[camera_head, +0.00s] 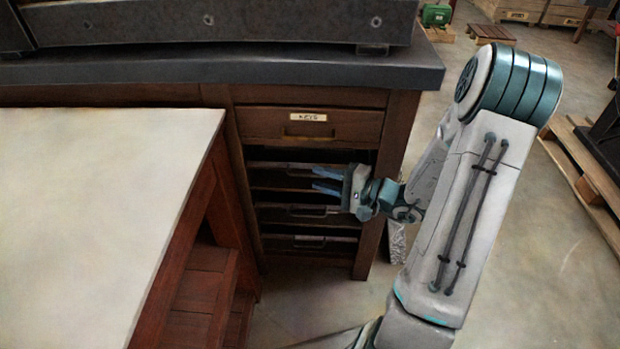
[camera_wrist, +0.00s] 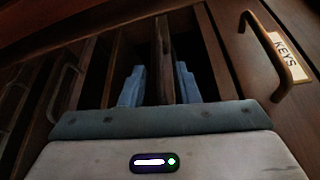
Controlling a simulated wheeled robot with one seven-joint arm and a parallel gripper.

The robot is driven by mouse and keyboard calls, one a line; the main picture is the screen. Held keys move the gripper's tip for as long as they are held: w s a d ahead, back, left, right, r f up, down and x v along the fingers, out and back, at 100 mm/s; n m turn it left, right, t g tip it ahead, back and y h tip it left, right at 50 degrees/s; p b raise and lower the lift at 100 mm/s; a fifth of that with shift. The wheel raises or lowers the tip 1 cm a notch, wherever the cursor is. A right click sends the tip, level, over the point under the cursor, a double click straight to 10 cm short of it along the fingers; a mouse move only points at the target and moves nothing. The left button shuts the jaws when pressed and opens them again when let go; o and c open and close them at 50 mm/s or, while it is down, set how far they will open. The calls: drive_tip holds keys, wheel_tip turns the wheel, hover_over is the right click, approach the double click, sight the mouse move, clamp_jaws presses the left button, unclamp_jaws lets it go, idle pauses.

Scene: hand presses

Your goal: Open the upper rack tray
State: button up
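The upper rack tray (camera_head: 270,165) is the top thin tray in the dark opening under the KEYS drawer, and it appears pushed in. My gripper (camera_head: 328,180) is at the right part of this opening, pointing left into it. Its two blue fingers are apart, one above the other. In the wrist view my gripper (camera_wrist: 160,86) has a narrow wooden edge (camera_wrist: 163,45) showing between its fingers. This looks like the upper tray's front or handle. I cannot tell whether the fingers touch it. My gripper hides part of the tray front.
The KEYS drawer (camera_head: 310,125) with its handle is shut just above. Lower trays with handles (camera_head: 308,211) sit below. A pale-topped table (camera_head: 90,200) stands close on the left. The cabinet's right post (camera_head: 398,135) is near my wrist. Open floor (camera_head: 530,270) lies to the right.

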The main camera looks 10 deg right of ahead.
sight(310, 175)
drive_tip(key=shift+x, duration=1.85)
clamp_jaws()
